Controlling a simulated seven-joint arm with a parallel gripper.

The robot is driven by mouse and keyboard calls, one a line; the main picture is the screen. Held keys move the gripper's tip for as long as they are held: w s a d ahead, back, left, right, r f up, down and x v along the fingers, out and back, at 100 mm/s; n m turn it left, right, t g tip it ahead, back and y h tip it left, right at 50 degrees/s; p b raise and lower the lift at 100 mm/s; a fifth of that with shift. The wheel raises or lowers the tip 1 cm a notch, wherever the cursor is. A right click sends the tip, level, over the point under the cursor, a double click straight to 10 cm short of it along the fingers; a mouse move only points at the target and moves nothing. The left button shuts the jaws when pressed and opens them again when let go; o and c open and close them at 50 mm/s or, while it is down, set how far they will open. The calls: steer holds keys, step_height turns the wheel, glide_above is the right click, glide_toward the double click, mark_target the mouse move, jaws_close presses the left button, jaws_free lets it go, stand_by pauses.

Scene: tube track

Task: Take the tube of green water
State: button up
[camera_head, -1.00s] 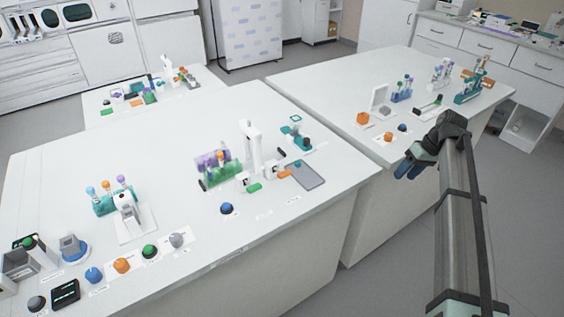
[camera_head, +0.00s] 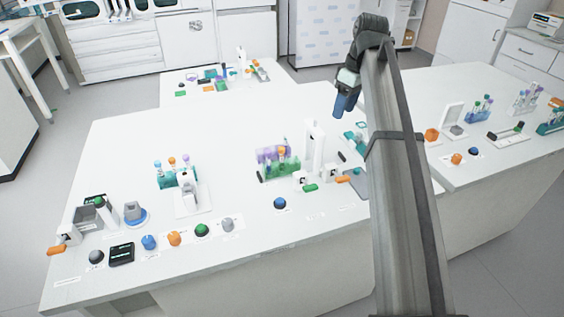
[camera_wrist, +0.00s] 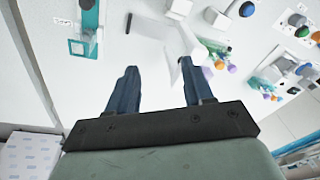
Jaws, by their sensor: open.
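My gripper (camera_head: 343,104) is high over the far side of the large white table, its blue fingers apart and empty. In the wrist view, the open gripper (camera_wrist: 158,68) has bare white tabletop and a white device between and beyond its fingers. A teal rack (camera_head: 178,179) with orange- and blue-capped tubes stands farther left. I cannot tell which tube holds green water.
A tall white stand (camera_head: 314,150) rises beside the green rack. A blue rack of tubes (camera_head: 478,117) stands on the right table. A blue knob (camera_head: 280,203) and several coloured knobs line the front edge. The table's back left is clear. My forearm hides part of the right side.

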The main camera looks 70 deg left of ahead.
mark_target(281, 148)
steer(key=s+a+n+t+h, duration=0.1)
steer(key=s+a+n+t, duration=0.15)
steer(key=s, duration=1.45)
steer(key=shift+n+g, duration=0.35)
steer(key=shift+g, duration=0.1)
steer(key=f, duration=0.9)
steer(key=shift+a+f, duration=0.2)
steer(key=shift+a, duration=0.2)
steer(key=shift+d+f, duration=0.1)
steer(key=shift+f, duration=2.5)
steer(key=c, duration=0.9)
